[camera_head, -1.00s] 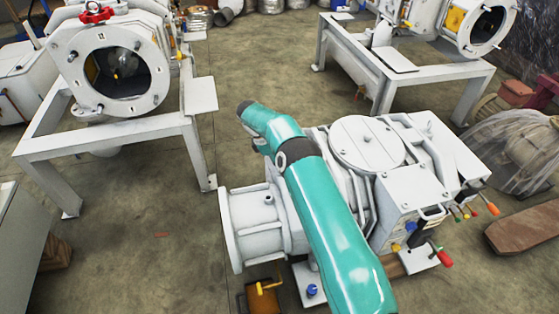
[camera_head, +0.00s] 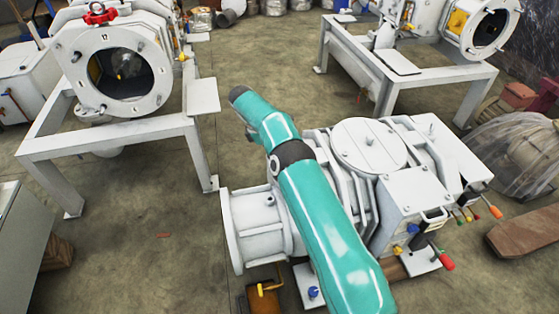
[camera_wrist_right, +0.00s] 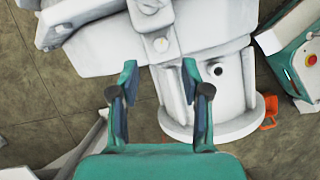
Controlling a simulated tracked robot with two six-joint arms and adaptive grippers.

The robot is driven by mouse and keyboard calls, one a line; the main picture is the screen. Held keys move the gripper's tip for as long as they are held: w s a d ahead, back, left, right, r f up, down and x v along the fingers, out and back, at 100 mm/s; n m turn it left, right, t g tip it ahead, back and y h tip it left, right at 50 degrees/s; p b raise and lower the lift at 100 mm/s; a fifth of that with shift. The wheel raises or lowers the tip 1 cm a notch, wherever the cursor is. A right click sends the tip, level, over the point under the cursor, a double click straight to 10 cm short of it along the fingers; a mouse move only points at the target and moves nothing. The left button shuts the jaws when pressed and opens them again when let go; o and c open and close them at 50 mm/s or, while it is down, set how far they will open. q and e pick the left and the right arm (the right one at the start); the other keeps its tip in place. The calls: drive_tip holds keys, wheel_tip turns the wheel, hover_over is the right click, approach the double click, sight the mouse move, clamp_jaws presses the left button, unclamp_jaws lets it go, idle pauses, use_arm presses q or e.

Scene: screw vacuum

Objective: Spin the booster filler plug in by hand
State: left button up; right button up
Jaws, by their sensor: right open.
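The white pump body (camera_head: 255,222) with its round end flange stands in the middle of the head view. A small round fitting with a dark centre (camera_wrist_right: 218,70) sits on its neck in the right wrist view; I cannot tell whether it is the filler plug or an open port. A small boss (camera_wrist_right: 161,44) shows on the casing beyond the fingers. My right gripper (camera_wrist_right: 158,88) is open, with nothing visible between its fingers, over the pump in the wrist view. Its fingers are not visible in the head view, where my teal arm crosses the pump. My left gripper is not in view.
A white stand (camera_head: 110,140) carries a round-windowed chamber at left. Another stand (camera_head: 430,75) is at back right. Floor between stands is clear.

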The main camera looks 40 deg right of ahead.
drive_tip(key=shift+v, duration=0.95)
drive_tip(key=a+r+n+t+h+p, duration=0.15)
drive_tip(key=a+r+n+p, duration=0.3)
drive_tip(key=r+p, duration=0.55)
drive_tip(key=shift+n, duration=0.45)
drive_tip(key=x, duration=1.8)
drive_tip(key=shift+a+f, duration=0.3)
drive_tip(key=shift+a, duration=0.05)
